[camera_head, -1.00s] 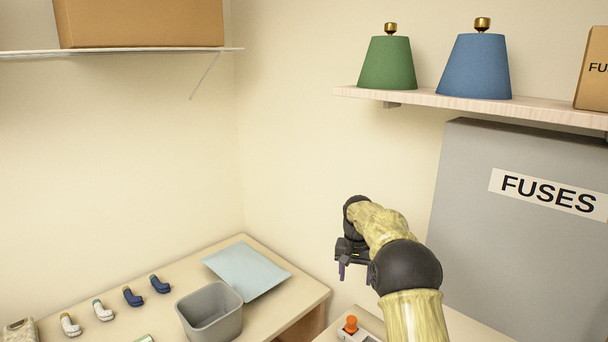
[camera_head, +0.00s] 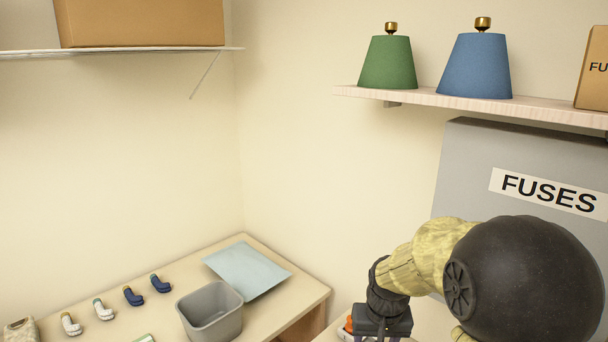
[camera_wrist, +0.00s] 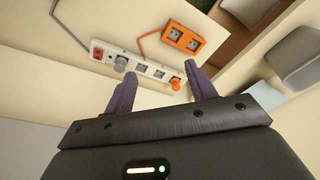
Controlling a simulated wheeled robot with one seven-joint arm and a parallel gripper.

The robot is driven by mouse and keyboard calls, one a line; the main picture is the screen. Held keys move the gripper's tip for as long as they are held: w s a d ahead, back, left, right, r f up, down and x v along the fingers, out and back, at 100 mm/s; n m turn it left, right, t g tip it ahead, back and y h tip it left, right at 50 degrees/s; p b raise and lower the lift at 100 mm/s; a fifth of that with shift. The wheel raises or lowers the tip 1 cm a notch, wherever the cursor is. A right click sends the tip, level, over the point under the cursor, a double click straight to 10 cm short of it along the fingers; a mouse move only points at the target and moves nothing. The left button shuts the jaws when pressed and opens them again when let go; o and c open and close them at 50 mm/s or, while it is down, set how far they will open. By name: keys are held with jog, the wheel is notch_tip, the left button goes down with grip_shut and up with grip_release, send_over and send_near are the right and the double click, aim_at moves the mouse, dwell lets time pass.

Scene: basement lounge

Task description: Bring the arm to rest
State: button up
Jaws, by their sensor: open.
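My gripper shows in the wrist view (camera_wrist: 160,88) with its two purple fingers apart and nothing between them. In the head view my arm reaches in from the lower right, and the gripper body (camera_head: 382,325) points down at the bottom edge; its fingertips are cut off or hidden there. In the wrist view a white power strip (camera_wrist: 150,68) with an orange plug (camera_wrist: 173,83) lies beyond the fingers, on a pale surface. An orange socket box (camera_wrist: 183,38) lies beside the strip.
A grey FUSES cabinet (camera_head: 470,165) stands behind my arm. A shelf (camera_head: 440,98) above it carries green and blue lampshades.

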jog(key=s+f, duration=0.2)
jog(key=s, duration=1)
jog(key=shift+s+d+n+t, duration=0.15)
jog(key=shift+s+n+t, duration=0.15)
jog(key=shift+n, duration=0.1)
jog(key=shift+f, duration=0.1)
